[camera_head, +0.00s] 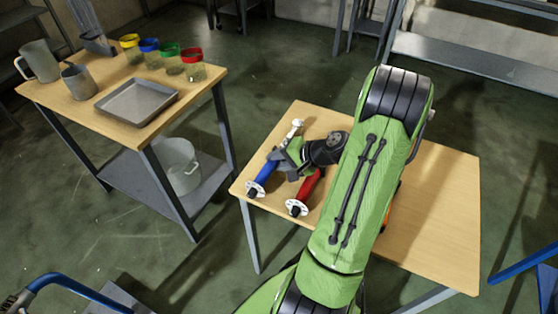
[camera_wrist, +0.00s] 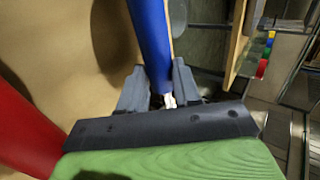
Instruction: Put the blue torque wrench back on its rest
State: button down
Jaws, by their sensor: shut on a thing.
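The blue torque wrench (camera_head: 264,172) is at the left end of the right-hand wooden table, its silver head (camera_head: 296,125) pointing toward the back. My gripper (camera_head: 279,157) is shut on it just below the head. In the wrist view, the blue handle (camera_wrist: 150,35) runs between the two grey fingers of my gripper (camera_wrist: 158,72). A white disc (camera_head: 256,191) shows at the handle's near end; I cannot tell whether the wrench touches the table or a rest. A red-handled wrench (camera_head: 310,184) lies just right of it and shows in the wrist view (camera_wrist: 25,125).
Another white disc (camera_head: 297,207) is at the red handle's end. The right table (camera_head: 440,210) is bare on its right side; my arm hides its middle. A left table (camera_head: 70,105) holds a metal tray (camera_head: 136,101), mugs and colour-banded jars.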

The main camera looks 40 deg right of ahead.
jog(key=c, duration=0.7)
grip_release()
jog(key=shift+c, duration=0.2)
jog(key=shift+s+f, duration=0.1)
jog(key=p+v, duration=0.5)
jog(key=v, duration=1)
jog(key=shift+s+d+r, duration=0.1)
jog(key=shift+s+r, duration=0.05)
jog(key=shift+r, duration=0.2)
